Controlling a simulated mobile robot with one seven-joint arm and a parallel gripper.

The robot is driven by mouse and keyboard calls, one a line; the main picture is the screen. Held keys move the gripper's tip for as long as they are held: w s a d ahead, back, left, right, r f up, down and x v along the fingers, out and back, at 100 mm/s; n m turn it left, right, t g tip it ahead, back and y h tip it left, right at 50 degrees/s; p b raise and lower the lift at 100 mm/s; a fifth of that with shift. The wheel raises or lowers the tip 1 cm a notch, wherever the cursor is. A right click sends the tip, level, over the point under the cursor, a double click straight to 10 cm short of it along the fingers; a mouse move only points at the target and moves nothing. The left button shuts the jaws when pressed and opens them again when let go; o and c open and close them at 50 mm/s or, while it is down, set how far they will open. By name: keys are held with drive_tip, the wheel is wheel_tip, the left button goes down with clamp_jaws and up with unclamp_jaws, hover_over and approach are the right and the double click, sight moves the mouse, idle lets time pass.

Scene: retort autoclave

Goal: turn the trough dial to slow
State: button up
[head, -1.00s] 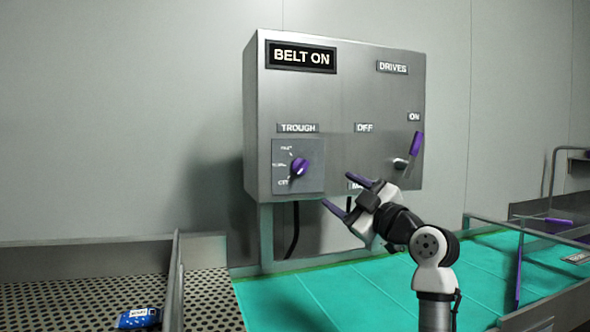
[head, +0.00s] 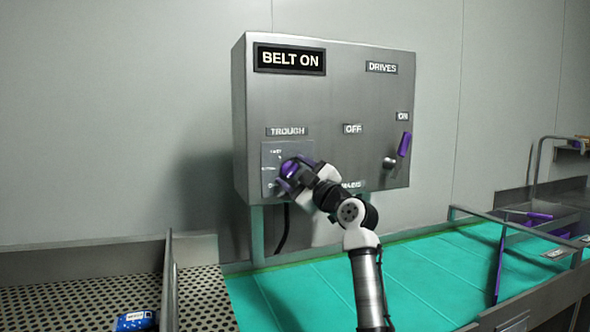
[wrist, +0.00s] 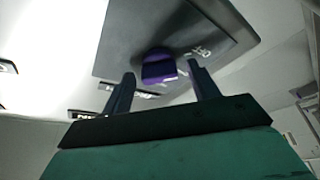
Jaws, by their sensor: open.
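The trough dial (head: 289,168) is a purple knob on a grey plate below the TROUGH label (head: 287,132), at the lower left of the steel control box. In the head view my gripper (head: 292,178) is in front of the dial and partly hides it and its markings. In the wrist view the purple dial (wrist: 159,66) shows between and beyond the two fingertips of my open gripper (wrist: 161,80). The fingers appear to be on either side of it; I cannot tell whether they touch it. The dial's setting is not readable now.
The box carries a BELT ON sign (head: 290,59) and a drives lever (head: 404,145) with a purple handle at right. A green belt (head: 340,290) runs below. A perforated tray (head: 70,295) with a blue packet (head: 136,320) is at lower left.

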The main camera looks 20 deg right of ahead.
drive_tip(key=c, duration=1)
drive_tip(key=shift+f, duration=0.1)
drive_tip(key=shift+m+b, duration=0.35)
drive_tip(key=shift+m, duration=0.15)
drive_tip(key=shift+a+f+m+t+h+b, duration=0.15)
drive_tip(key=shift+m+t+h+b, duration=0.25)
drive_tip(key=shift+m, duration=0.4)
drive_tip(key=shift+m+h+b, duration=0.35)
drive_tip(key=shift+m+h, duration=0.05)
drive_tip(key=shift+m, duration=0.8)
drive_tip(key=m+h, duration=0.1)
drive_tip(key=m, duration=0.1)
drive_tip(key=m+t+h, duration=0.1)
drive_tip(key=m, duration=0.1)
drive_tip(key=shift+m+h, duration=0.3)
drive_tip(key=shift+m, duration=0.1)
drive_tip(key=shift+m+h, duration=1.2)
drive_tip(key=shift+m, duration=0.9)
